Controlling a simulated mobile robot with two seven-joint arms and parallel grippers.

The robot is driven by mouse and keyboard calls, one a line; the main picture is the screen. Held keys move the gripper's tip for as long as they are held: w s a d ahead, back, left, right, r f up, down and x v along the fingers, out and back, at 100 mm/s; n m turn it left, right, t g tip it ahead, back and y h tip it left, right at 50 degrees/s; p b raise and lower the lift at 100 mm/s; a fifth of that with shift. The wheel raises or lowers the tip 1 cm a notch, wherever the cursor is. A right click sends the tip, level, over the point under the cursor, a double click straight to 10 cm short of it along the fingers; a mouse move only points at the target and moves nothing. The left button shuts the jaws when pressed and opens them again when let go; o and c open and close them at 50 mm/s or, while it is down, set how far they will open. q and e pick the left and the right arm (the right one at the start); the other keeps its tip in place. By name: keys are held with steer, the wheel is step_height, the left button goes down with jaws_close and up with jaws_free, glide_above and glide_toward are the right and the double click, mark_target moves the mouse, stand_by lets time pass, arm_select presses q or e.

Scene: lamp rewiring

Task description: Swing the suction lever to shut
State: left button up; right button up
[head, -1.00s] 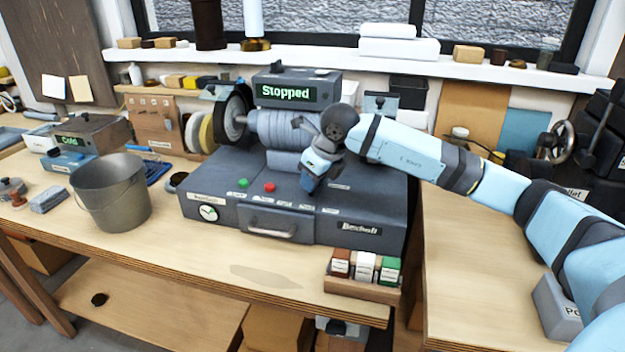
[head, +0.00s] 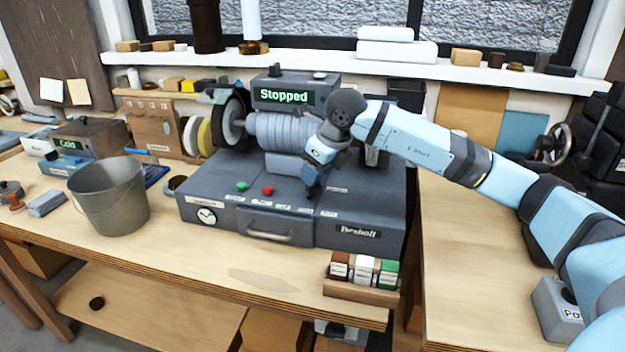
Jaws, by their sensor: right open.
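A dark grey machine (head: 345,212) stands on the wooden bench, with a wheel (head: 231,118), a ribbed grey cylinder (head: 283,130) and a display (head: 284,97) reading "Stopped". Green and red buttons and a row of small labels lie on its sloped top. My right gripper (head: 311,192) points down over the right part of this top, close to the labels. I cannot make out the suction lever; the gripper may hide it. The gripper's fingers are small and dark here, with nothing visibly held. My left gripper is out of view.
A metal bucket (head: 110,196) stands on the bench left of the machine. A small rack (head: 361,277) with brown, white and green boxes sits at the front right edge. A grey box (head: 556,312) stands on the right bench. The front middle of the bench is clear.

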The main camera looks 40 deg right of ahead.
steer(key=v, duration=0.9)
steer(key=shift+s+r, duration=0.2)
steer(key=shift+r, duration=0.2)
steer(key=shift+f, duration=0.1)
